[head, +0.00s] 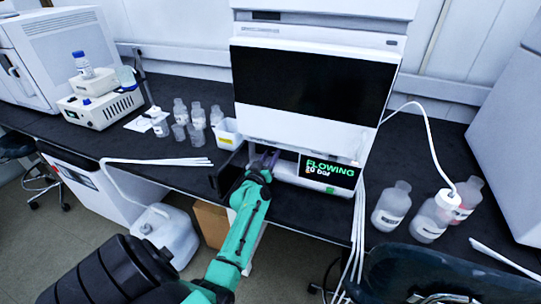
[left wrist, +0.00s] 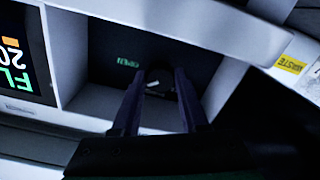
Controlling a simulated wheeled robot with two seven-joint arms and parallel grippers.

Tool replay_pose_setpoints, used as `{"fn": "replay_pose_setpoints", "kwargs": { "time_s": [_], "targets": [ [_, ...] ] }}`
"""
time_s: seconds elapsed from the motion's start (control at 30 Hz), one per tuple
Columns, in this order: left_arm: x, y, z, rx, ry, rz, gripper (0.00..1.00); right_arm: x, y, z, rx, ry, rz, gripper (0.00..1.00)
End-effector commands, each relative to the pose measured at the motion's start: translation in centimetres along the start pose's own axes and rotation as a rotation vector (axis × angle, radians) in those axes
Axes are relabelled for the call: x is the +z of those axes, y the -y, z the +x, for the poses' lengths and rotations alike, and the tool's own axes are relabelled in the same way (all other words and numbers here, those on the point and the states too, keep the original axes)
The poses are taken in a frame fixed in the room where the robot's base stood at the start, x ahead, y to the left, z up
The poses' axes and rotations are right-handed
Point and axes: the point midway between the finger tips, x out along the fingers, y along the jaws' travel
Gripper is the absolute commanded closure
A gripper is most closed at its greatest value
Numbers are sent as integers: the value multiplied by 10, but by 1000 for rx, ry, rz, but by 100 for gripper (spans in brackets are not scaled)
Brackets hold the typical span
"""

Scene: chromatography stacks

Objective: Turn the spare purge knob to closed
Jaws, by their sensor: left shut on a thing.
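The chromatography stack (head: 317,30) stands on the dark bench, with a lit display (head: 329,173) that reads FLOWING and a bar value. My left gripper (head: 264,160) reaches into the recess to the left of that display. In the left wrist view, my left gripper (left wrist: 158,98) has its two dark fingers around a small dark knob (left wrist: 154,76) on the recess's back panel, shut on it. A small green label (left wrist: 128,62), which seems to read OPEN, glows beside the knob. The knob's exact angle is hard to see. My right gripper is not in view.
A white bin with a yellow label (head: 229,133) stands just left of the recess. More bottles (head: 391,205) and white tubing stand on the right bench. The recess walls are close around my fingers.

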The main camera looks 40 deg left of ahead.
Motion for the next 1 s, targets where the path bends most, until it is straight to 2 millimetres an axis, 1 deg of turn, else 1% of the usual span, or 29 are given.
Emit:
{"fn": "replay_pose_setpoints", "kwargs": {
  "time_s": [0.7,1.0],
  "targets": [
    [0,-1,0,-1,3,-670,100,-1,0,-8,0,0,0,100],
    [0,-2,0,-2,3,-867,100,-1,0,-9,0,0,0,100]
  ]
}}
